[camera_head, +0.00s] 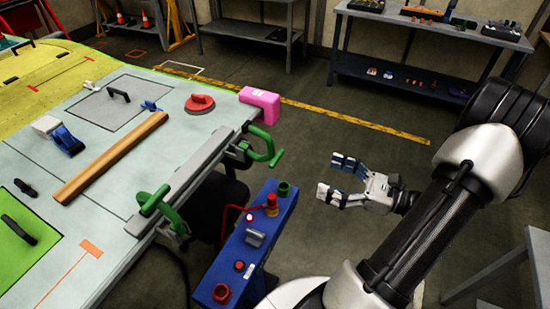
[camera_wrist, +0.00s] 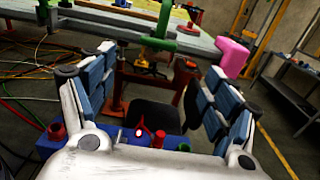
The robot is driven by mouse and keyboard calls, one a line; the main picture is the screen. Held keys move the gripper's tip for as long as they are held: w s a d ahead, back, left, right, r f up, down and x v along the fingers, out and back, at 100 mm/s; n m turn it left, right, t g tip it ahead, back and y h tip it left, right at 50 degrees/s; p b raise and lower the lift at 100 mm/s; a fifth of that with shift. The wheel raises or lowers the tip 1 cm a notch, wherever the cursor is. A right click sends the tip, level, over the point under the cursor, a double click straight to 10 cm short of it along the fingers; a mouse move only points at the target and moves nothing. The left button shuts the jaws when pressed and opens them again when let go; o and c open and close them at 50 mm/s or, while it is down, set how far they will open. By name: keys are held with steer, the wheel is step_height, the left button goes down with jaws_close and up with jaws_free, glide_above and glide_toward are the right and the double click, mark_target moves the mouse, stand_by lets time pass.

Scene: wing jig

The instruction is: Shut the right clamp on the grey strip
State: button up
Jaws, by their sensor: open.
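The right clamp (camera_head: 262,145) is green and sits at the table's edge, at the far end of the grey strip (camera_head: 190,175), near a pink block. Its handle sticks out beyond the edge; I cannot tell whether its jaw touches the strip. A second green clamp (camera_head: 158,207) holds the near end. In the wrist view the right clamp (camera_wrist: 163,28) stands ahead, above the space between my fingers. My gripper (camera_head: 332,177) is open and empty, in the air to the right of the clamp and apart from it. Its blue-padded fingers (camera_wrist: 153,85) spread wide in the wrist view.
The pink block (camera_head: 260,104) sits on the table corner beside the right clamp. A blue bench (camera_head: 240,262) with red and green items stands below and in front of the table edge. A wooden bar (camera_head: 112,157) lies on the table.

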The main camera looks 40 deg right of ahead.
mark_target(280, 159)
steer(key=b+x, duration=0.2)
steer(key=x, duration=1.3)
steer(key=shift+w+a+b, duration=0.1)
steer(key=shift+a+b, duration=0.05)
steer(key=shift+b, duration=0.15)
